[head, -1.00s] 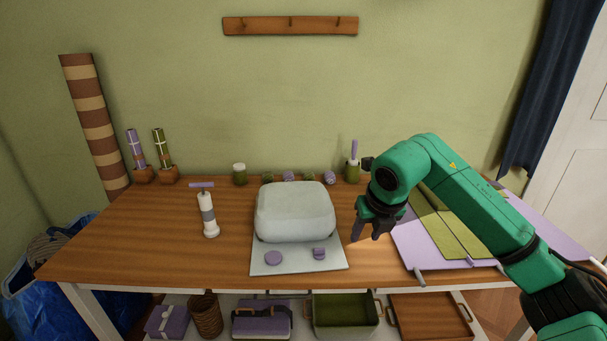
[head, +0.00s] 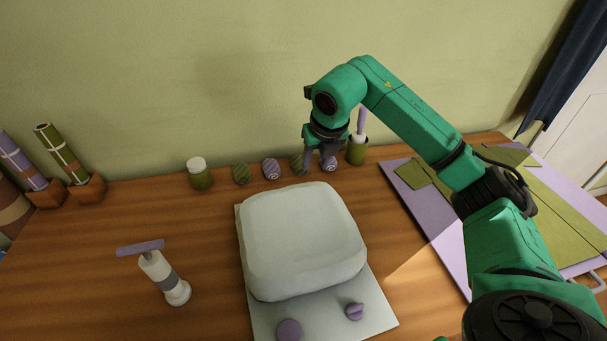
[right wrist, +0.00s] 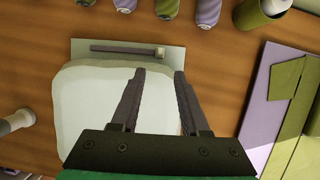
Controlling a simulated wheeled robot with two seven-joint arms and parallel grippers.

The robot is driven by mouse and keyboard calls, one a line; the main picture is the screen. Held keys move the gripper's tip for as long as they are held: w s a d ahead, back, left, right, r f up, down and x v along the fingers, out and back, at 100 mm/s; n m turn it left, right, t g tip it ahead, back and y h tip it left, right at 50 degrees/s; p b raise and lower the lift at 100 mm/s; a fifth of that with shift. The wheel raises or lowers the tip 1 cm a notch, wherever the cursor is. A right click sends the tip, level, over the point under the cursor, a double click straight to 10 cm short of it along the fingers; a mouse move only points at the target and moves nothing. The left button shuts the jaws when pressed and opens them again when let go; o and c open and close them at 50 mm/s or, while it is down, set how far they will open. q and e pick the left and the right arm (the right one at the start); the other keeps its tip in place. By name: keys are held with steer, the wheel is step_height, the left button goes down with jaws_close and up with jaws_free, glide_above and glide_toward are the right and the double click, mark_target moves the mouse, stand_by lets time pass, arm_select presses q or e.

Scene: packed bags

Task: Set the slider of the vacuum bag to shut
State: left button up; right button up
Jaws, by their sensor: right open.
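The vacuum bag (head: 303,240) is a puffed pale grey block on a flat sheet in the middle of the table; it also shows in the right wrist view (right wrist: 90,100). Along its far edge, in the right wrist view, runs a dark zip strip (right wrist: 120,48) with a small pale slider (right wrist: 160,51) near the strip's right end. In the head view the bulging bag hides the strip. My right gripper (head: 319,168) is open and empty above the bag's far side. Its fingertips (right wrist: 160,72) point toward the slider, apart from it as seen. My left gripper is out of view.
A white hand pump (head: 165,277) stands left of the bag. A round purple cap (head: 290,329) and a purple knob (head: 355,312) sit on the front flap. Several rolls, a jar (head: 200,173) and a green pot (head: 357,150) line the back. A purple-green folder (head: 425,205) lies right.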

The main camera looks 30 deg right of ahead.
steer(key=x, duration=0.3)
steer(key=shift+s+f, duration=0.2)
steer(key=shift+f, duration=0.3)
steer(key=x, duration=0.4)
steer(key=p+x, duration=0.1)
steer(key=x, duration=0.3)
steer(key=shift+w+d+f, duration=0.1)
steer(key=shift+w+f, duration=0.1)
steer(key=shift+w, duration=0.15)
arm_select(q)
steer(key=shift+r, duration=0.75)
arm_select(e)
steer(key=shift+c, duration=0.3)
jaws_close()
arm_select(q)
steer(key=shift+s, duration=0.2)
arm_select(e)
steer(key=shift+w, duration=0.1)
